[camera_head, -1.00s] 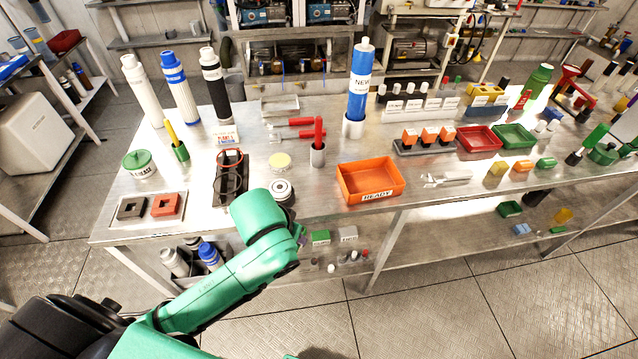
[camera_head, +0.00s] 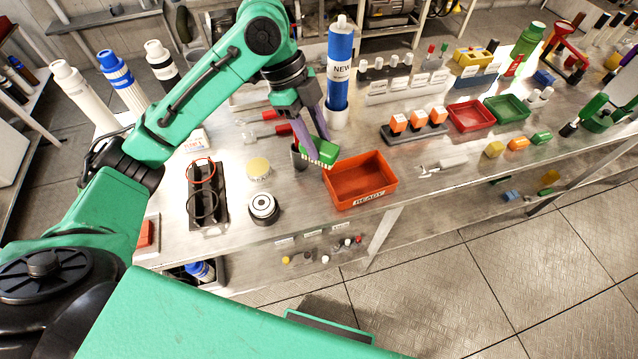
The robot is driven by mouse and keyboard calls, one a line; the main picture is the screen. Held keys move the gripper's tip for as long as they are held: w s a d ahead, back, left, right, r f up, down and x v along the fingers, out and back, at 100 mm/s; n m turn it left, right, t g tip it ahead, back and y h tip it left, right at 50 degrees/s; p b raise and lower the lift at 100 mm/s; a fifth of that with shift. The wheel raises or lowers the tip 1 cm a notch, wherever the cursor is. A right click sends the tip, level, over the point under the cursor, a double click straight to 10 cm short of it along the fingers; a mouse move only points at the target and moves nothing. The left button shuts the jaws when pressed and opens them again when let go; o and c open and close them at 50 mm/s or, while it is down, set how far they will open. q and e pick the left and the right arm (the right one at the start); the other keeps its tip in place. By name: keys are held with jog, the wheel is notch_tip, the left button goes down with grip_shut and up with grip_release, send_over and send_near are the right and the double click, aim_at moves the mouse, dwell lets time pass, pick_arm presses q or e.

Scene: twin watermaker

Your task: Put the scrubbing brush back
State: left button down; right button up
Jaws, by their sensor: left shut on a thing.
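The scrubbing brush (camera_head: 325,151) is a small green block with pale bristles along its lower edge. My left gripper (camera_head: 317,138) comes down from above with its purple fingers shut on the brush. The cup is partly hidden by the fingers and brush. Whether the bristles touch anything cannot be told. My right gripper is not in view.
The tall blue NEW cartridge (camera_head: 340,65) stands close behind the gripper. Red-handled tools (camera_head: 265,133) lie to the left. A black holder with rings (camera_head: 206,192) and a round silver part (camera_head: 263,208) are nearer left. The lower shelf (camera_head: 320,247) holds small parts.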

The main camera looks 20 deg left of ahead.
pick_arm(q)
notch_tip(320, 180, down, 15)
jog(key=shift+p, duration=0.95)
jog(key=shift+f, duration=0.1)
jog(key=shift+f, duration=0.15)
jog(key=shift+c, duration=2.1)
grip_release()
jog(key=shift+r, duration=0.2)
jog(key=b+v, duration=0.3)
jog(key=v, duration=0.9)
